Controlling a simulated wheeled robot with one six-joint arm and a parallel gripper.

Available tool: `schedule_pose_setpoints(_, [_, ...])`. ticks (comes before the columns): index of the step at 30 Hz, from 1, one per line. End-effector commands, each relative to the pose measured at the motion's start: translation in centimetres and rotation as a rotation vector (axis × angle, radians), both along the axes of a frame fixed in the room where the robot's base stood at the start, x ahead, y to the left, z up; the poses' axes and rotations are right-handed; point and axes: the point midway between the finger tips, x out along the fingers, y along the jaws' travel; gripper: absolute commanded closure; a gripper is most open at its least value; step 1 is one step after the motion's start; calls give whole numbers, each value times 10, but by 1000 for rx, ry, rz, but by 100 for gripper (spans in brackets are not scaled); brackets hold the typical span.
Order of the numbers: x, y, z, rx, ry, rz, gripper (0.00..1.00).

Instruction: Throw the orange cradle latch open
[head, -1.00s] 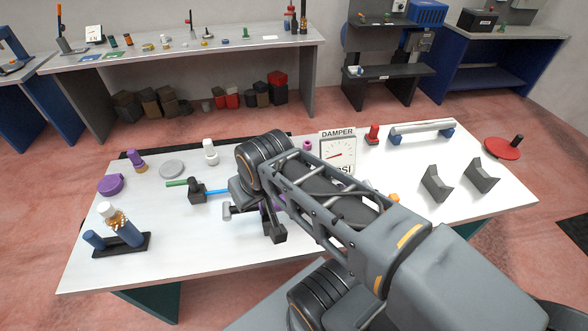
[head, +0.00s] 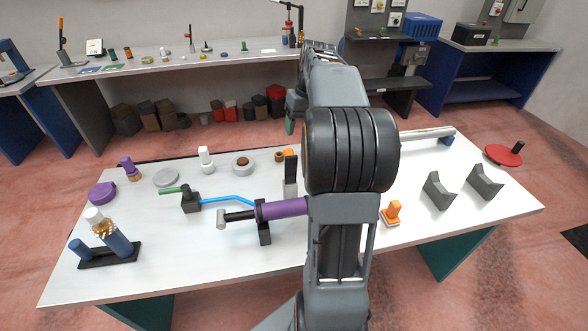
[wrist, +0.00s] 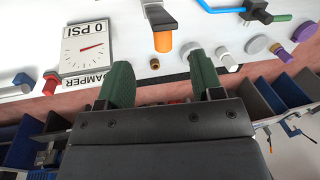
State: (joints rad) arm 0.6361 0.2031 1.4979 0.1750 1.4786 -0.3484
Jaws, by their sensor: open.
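An orange cylindrical grip (head: 288,153) shows at the far end of a dark upright arm (head: 290,172) beside the purple damper (head: 282,208); this looks like the cradle latch. In the wrist view the orange grip (wrist: 162,41) hangs below the dark arm (wrist: 158,14), beyond my fingertips and roughly centred between them. My gripper (wrist: 160,78) is open and empty, with green fingers apart. In the head view my gripper (head: 290,118) is behind and above the latch, over the table's far edge.
The gauge (wrist: 85,48) stands on the table near the latch; my arm hides it in the head view. A white bottle (head: 206,158), a grey ring (head: 243,163) and a blue hose (head: 228,198) are left. Dark V-blocks (head: 438,190) stand right.

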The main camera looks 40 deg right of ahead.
Motion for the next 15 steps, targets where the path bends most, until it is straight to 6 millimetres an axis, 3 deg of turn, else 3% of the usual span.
schedule_pose_setpoints(5, [-4, 6, -15, 21, 20, 43, 40])
schedule_pose_setpoints(15, [-1, 18, -78, 21, 22, 42, 40])
